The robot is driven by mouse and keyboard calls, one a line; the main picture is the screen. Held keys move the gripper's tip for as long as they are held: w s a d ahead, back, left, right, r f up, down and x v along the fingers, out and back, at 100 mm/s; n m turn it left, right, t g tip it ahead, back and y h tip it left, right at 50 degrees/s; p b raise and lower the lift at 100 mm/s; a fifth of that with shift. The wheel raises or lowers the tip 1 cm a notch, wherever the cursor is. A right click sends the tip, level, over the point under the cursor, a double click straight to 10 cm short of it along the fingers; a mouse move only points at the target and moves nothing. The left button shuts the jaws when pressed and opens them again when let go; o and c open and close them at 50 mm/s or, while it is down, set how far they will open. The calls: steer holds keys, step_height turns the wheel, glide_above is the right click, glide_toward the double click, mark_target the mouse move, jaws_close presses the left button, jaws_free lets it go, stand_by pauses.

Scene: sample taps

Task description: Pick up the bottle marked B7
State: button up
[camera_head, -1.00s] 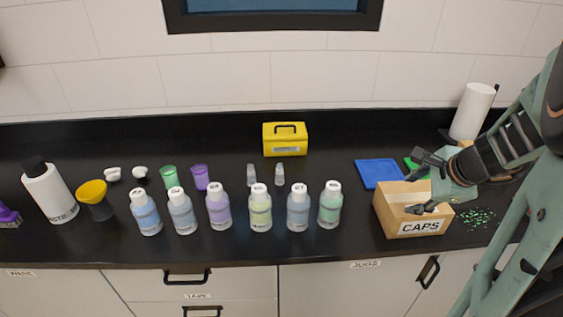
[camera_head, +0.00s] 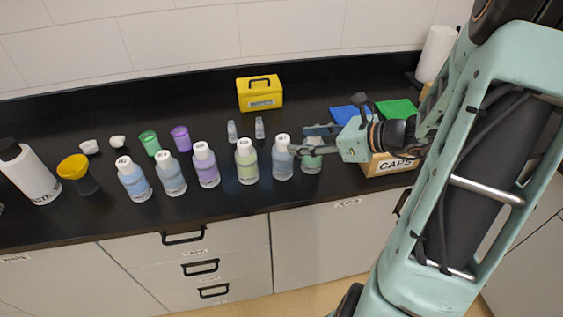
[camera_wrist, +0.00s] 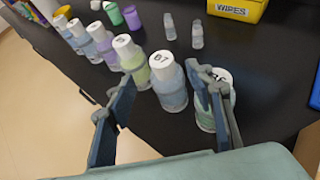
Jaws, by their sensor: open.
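The bottle marked B7 (camera_wrist: 170,92) holds pale blue liquid and has a white cap with a readable label in the wrist view. It stands upright on the black counter. In the head view it is the second bottle from the right (camera_head: 283,164). My gripper (camera_head: 300,141) is open and empty, just right of it. In the wrist view B7 appears between the spread fingers (camera_wrist: 160,78), just beyond them; contact is not visible. A green bottle (camera_wrist: 206,115) sits behind the right finger, and its upper part (camera_head: 311,160) is partly covered in the head view.
A pale green bottle (camera_head: 247,163) stands close left of B7, with a purple bottle (camera_head: 206,166) and two blue ones further left. Two small vials (camera_head: 259,128) and a yellow box (camera_head: 259,95) stand behind. The CAPS box (camera_head: 388,164) is right, under my arm.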

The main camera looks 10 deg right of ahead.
mark_target(286, 139)
steer(key=shift+p+x, duration=0.35)
steer(key=shift+x, duration=2.75)
steer(key=shift+w+r, duration=0.1)
steer(key=shift+w, duration=0.1)
steer(key=shift+c, duration=0.4)
jaws_close()
